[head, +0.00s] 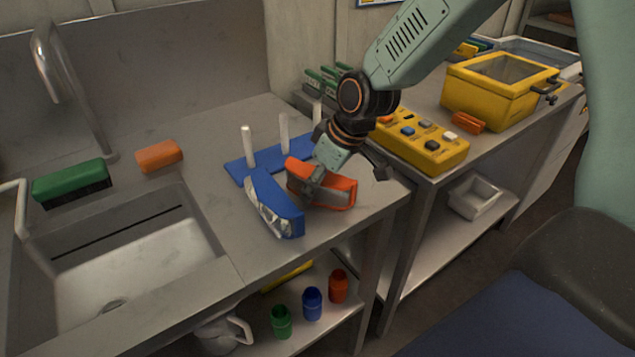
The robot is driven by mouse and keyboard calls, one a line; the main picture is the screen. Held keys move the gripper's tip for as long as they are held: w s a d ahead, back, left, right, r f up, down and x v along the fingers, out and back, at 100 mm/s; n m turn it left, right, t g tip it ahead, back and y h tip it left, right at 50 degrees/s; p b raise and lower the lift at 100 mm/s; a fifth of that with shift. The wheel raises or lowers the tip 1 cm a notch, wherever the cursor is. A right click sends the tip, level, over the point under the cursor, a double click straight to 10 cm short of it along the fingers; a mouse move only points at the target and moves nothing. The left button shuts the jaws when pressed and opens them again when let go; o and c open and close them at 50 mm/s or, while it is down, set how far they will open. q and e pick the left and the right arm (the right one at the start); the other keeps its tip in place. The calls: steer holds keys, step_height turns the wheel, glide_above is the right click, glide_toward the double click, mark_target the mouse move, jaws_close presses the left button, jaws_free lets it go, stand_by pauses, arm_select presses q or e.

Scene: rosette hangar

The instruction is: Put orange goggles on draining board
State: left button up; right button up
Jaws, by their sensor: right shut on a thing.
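The orange goggles (338,194) are in the grip of my right gripper (313,188), which comes down from the upper right and is shut on their frame. They are low over the right end of the steel draining board (215,205) beside the sink; I cannot tell whether they touch it. The gripper hides part of them. Blue goggles (277,203) with a clear lens stand just left of the orange ones. Behind both lies a blue board with white pegs (235,171), partly hidden by the gripper. My left gripper is not in view.
The sink (130,265) with its tap (62,80) is at left, with a green brush (72,182) and an orange block (160,156) behind it. A yellow button box (420,145) and yellow case (497,90) stand on the right bench. The steel between sink and blue goggles is clear.

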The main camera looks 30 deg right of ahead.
steer(key=shift+s+f, duration=0.1)
steer(key=shift+s, duration=0.05)
steer(key=o, duration=1.2)
steer(key=shift+f, duration=0.15)
steer(key=shift+c, duration=0.2)
steer(key=shift+r, duration=0.6)
steer(key=p+v, duration=0.2)
steer(key=v, duration=0.7)
steer(key=shift+s+r+p, duration=0.15)
steer(key=shift+r+p, duration=0.15)
steer(key=shift+v, duration=0.95)
steer(key=shift+d+f, duration=0.1)
